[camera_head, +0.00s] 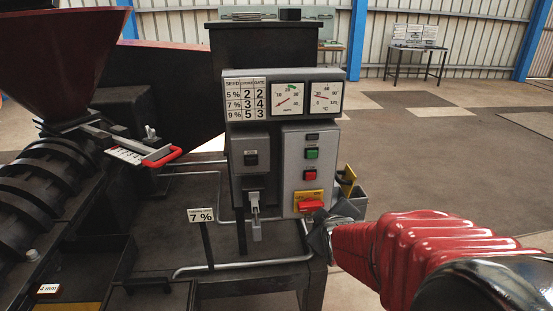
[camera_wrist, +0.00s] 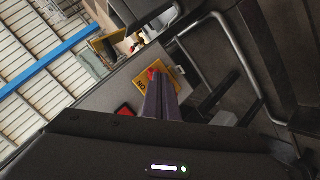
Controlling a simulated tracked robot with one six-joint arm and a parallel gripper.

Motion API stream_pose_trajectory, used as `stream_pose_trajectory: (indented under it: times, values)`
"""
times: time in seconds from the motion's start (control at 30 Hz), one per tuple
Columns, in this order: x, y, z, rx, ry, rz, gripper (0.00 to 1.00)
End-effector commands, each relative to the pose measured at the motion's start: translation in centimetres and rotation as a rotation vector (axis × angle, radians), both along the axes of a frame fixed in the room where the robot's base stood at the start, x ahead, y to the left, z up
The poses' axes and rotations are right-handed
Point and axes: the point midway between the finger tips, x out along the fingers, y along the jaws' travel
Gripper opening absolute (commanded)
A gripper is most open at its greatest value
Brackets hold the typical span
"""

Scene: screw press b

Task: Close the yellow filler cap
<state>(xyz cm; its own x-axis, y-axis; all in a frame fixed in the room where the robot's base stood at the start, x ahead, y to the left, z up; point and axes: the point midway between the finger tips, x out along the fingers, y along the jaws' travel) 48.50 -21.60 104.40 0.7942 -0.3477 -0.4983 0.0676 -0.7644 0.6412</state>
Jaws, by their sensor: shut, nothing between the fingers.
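A yellow flap that looks like the filler cap (camera_head: 347,180) stands raised on the right side of the grey control box, above a small grey container (camera_head: 352,202). A yellow part that may be the same cap shows near the top of the wrist view (camera_wrist: 103,42). My gripper (camera_head: 322,222) is below and left of the cap in the head view, apart from it. In the wrist view its fingers (camera_wrist: 156,82) are shut and empty. Their tips overlap a red switch handle on a yellow plate; I cannot tell whether they touch it.
The red switch handle (camera_head: 310,206) sits low on the control box (camera_head: 308,150), below green and red buttons. A "7 %" sign (camera_head: 200,215) and a bent pipe (camera_head: 250,263) are to the left. Open floor (camera_head: 430,150) lies to the right.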

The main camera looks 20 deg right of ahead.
Motion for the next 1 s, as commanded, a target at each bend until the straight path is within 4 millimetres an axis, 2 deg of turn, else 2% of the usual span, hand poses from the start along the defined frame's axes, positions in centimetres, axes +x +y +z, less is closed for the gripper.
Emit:
stream_pose_trajectory:
  times: [0.03,0.2,0.5,0.7,1.0]
  values:
    - [0.2,-1.4,-0.5,-0.039,-0.008,-0.002,0.00]
    - [1.0,-4.9,-0.4,-0.206,-0.055,0.015,0.00]
    - [1.6,-9.1,1.8,-0.552,-0.144,0.047,0.00]
    - [1.5,-10.1,2.9,-0.673,-0.172,0.049,0.00]
    - [1.5,-10.1,3.0,-0.682,-0.173,0.049,0.00]
